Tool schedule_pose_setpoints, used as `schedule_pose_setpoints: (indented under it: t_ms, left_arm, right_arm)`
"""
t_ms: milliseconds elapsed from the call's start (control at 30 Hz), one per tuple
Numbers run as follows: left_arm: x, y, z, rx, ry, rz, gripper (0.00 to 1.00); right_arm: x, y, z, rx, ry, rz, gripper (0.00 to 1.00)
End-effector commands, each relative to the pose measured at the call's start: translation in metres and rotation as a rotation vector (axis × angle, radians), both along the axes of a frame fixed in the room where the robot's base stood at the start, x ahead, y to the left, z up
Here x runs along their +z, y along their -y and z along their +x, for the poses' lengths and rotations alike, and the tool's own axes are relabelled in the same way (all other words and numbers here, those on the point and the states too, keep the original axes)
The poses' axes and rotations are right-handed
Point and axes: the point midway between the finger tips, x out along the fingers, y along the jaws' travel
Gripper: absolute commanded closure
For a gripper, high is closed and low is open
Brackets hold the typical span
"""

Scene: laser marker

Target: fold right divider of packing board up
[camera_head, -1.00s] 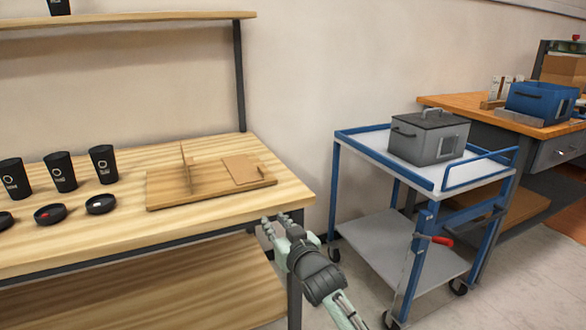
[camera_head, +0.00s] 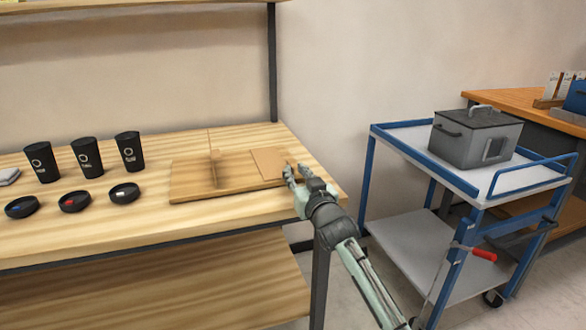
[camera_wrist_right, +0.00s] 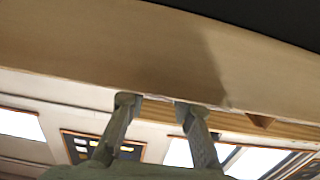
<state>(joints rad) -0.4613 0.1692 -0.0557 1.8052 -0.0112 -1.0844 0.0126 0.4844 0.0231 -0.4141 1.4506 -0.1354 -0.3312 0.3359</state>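The packing board (camera_head: 190,188) is a flat wooden board on the workbench. One divider (camera_head: 214,168) stands upright near its middle. The right divider (camera_head: 268,163) lies flat on the right half of the board. My right gripper (camera_head: 297,171) is at the board's right end, beside the right edge of the flat divider; I cannot tell whether it touches. In the right wrist view the gripper (camera_wrist_right: 156,103) has its two fingers apart with nothing seen between them, and a tan wooden surface (camera_wrist_right: 120,55) spans the view beyond the tips. My left gripper is not in view.
Several black cups (camera_head: 88,157) and small black dishes (camera_head: 75,202) stand left of the board on the workbench (camera_head: 110,225). A blue cart (camera_head: 400,150) with a grey box (camera_head: 476,140) stands to the right, across a gap of floor. A shelf post (camera_head: 272,62) rises behind.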

Motion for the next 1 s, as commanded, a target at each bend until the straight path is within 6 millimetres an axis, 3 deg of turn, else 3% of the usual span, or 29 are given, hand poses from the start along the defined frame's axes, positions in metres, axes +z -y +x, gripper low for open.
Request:
schedule_pose_setpoints:
  t_ms: [200,500,700,1000]
  left_arm:
    - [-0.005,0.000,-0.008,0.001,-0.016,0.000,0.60]
    - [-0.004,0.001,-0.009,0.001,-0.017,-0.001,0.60]
    - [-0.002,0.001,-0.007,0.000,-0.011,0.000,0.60]
    - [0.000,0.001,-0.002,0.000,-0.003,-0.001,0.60]
  right_arm:
    - [0.000,-0.008,0.022,0.000,-0.001,0.001,0.77]
    - [-0.001,-0.009,0.024,0.001,-0.002,0.000,0.77]
    - [-0.001,-0.009,0.024,0.001,-0.002,-0.001,1.00]
    - [-0.001,-0.008,0.024,0.001,-0.002,-0.001,1.00]
